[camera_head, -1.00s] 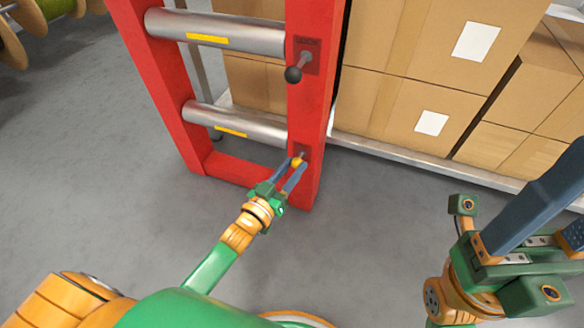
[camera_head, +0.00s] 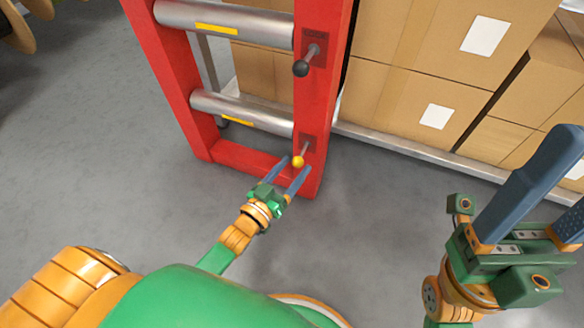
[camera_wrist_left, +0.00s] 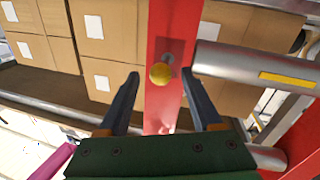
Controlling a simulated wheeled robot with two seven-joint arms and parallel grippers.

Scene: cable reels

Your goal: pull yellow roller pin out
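The yellow-knobbed pin (camera_head: 297,162) stands out from the lower plate of the red frame's right post, with a length of grey stem showing behind the knob. My left gripper (camera_head: 296,163) is open, its two blue fingers apart with the yellow knob between their tips. In the left wrist view the knob (camera_wrist_left: 160,73) sits between and slightly beyond the open fingertips (camera_wrist_left: 160,75), with no visible contact. My right gripper (camera_head: 575,175) is at the right, its fingers apart and empty; it is partly cut off by the picture edge.
The red frame (camera_head: 325,90) holds two metal rollers, the upper (camera_head: 240,25) and the lower (camera_head: 250,117). A black-knobbed pin (camera_head: 301,68) sits above on the same post. Cardboard boxes (camera_head: 410,110) stand on a shelf behind. The grey floor is clear in front.

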